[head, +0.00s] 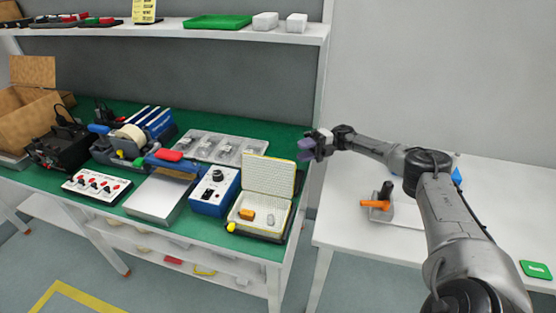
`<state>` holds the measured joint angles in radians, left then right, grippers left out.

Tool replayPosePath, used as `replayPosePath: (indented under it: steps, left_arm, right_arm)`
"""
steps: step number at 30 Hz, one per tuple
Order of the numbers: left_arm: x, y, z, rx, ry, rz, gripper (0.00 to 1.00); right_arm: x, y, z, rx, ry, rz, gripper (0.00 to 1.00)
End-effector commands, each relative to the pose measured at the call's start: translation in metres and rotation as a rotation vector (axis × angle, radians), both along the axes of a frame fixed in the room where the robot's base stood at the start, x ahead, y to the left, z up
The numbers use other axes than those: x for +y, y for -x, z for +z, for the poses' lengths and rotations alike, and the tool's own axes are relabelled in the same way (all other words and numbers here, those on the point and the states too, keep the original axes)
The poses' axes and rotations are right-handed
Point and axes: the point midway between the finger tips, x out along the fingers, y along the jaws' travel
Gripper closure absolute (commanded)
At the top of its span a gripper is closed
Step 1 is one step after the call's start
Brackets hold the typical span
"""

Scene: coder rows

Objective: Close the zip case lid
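The zip case (258,218) stands near the right front corner of the green-topped bench. Its lid (270,178) is open and stands up at the back, with a pale textured lining facing forward. A small orange block and a small grey piece lie in the case's base. A yellow tab sits at its front left corner. My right gripper (307,149) is in the air, beyond and to the right of the raised lid, apart from it. Its fingers look purple; it is too small to tell their gap. My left gripper is not in view.
A blue box with a knob (214,192) stands close to the case's left. A clear compartment tray (220,148) lies behind. A white table (340,235) at right holds an orange-handled tool (376,204). A shelf (200,30) runs above the bench.

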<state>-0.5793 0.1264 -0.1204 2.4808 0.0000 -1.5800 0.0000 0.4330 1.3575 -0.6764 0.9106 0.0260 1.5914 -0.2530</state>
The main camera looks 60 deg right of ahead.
Motion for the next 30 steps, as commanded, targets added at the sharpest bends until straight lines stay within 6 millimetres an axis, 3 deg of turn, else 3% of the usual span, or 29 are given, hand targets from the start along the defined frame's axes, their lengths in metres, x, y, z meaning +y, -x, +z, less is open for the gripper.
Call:
replayPosePath:
  steps: [6,13,21,30]
  left_arm:
    - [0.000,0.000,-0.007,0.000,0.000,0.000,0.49]
    - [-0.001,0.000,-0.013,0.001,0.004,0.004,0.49]
    - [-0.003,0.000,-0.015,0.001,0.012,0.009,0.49]
    - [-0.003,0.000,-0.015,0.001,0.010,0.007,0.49]
  right_arm:
    - [0.037,-0.020,0.000,-0.001,-0.001,0.004,0.64]
    - [0.065,-0.038,0.002,-0.001,-0.002,0.003,0.64]
    - [0.080,-0.047,0.003,0.000,-0.001,0.001,0.64]
    - [0.082,-0.048,0.003,0.001,-0.001,0.000,0.64]
